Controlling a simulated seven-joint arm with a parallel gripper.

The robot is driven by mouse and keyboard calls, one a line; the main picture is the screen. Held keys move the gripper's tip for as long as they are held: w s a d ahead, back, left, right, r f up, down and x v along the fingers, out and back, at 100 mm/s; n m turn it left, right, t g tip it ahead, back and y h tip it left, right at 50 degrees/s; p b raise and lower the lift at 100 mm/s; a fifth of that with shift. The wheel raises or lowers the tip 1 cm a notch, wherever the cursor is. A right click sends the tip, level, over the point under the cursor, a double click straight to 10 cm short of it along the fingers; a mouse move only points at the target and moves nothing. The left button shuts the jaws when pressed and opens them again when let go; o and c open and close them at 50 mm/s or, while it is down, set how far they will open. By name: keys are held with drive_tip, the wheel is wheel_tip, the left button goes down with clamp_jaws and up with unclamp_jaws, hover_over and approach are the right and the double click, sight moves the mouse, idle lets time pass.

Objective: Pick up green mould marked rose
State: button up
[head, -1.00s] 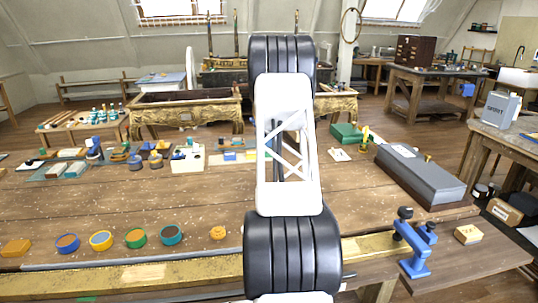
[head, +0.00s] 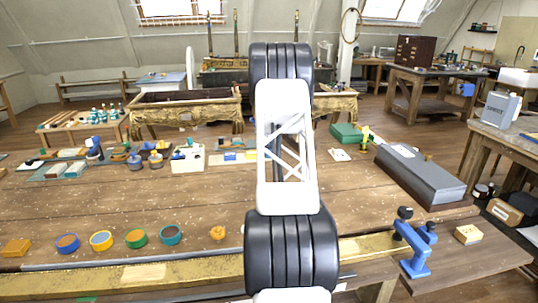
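A green mould (head: 136,238), round with an orange-brown top, sits in a row near the front of the wooden bench (head: 370,215). Its marking is too small to read. To its left are a yellow-rimmed mould (head: 101,240) and a blue mould (head: 67,243). To its right is a teal mould (head: 171,235), close in colour to the green one. My arm rises through the middle of the view. My gripper does not show, so its place relative to the green mould cannot be seen.
A gilt rail (head: 200,273) runs along the bench front, just nearer than the moulds. A blue clamp (head: 415,250) stands at the right front. A grey box (head: 420,175) lies behind it. Bare bench lies behind the moulds.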

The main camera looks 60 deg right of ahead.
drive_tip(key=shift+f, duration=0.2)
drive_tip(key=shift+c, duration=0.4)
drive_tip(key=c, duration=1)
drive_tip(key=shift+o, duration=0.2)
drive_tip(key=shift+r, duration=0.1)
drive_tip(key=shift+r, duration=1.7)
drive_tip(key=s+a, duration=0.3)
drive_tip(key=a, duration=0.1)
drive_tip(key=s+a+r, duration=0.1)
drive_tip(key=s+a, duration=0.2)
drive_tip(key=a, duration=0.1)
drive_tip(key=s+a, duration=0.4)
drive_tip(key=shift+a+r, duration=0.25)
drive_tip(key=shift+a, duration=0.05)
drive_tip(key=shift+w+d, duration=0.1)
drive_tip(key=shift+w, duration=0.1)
